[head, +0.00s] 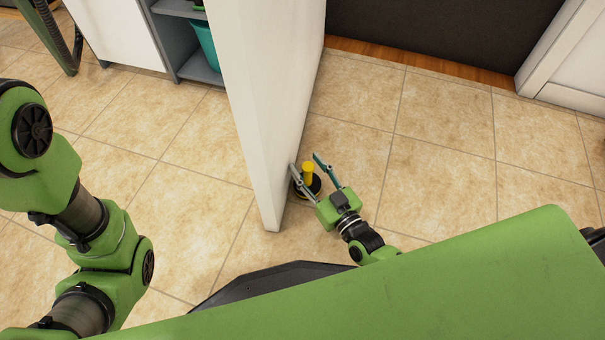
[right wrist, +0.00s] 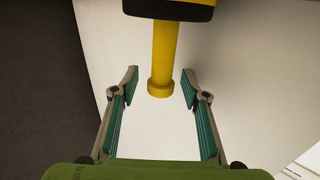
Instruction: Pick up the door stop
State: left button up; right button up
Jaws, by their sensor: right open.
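The door stop (head: 308,173) has a yellow post and a dark base and stands on the tiled floor, close against the right face of the white wall panel. My right gripper (head: 308,165) is open, with one finger on each side of the yellow post in the head view. In the right wrist view the yellow post of the door stop (right wrist: 163,60) hangs between and a little beyond the two open fingertips (right wrist: 160,78); I see no finger touching it. My left arm shows at the left of the head view, but its gripper is out of view.
The white wall panel (head: 262,90) stands upright just left of my right gripper. A grey shelf (head: 200,70) with a teal bin (head: 206,45) is beyond it. A white cabinet door (head: 575,60) is at the upper right. The tiled floor right of the door stop is clear.

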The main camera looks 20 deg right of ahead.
jog(key=shift+w, duration=0.15)
jog(key=shift+c, duration=1.4)
grip_shut()
jog(key=shift+r, duration=0.25)
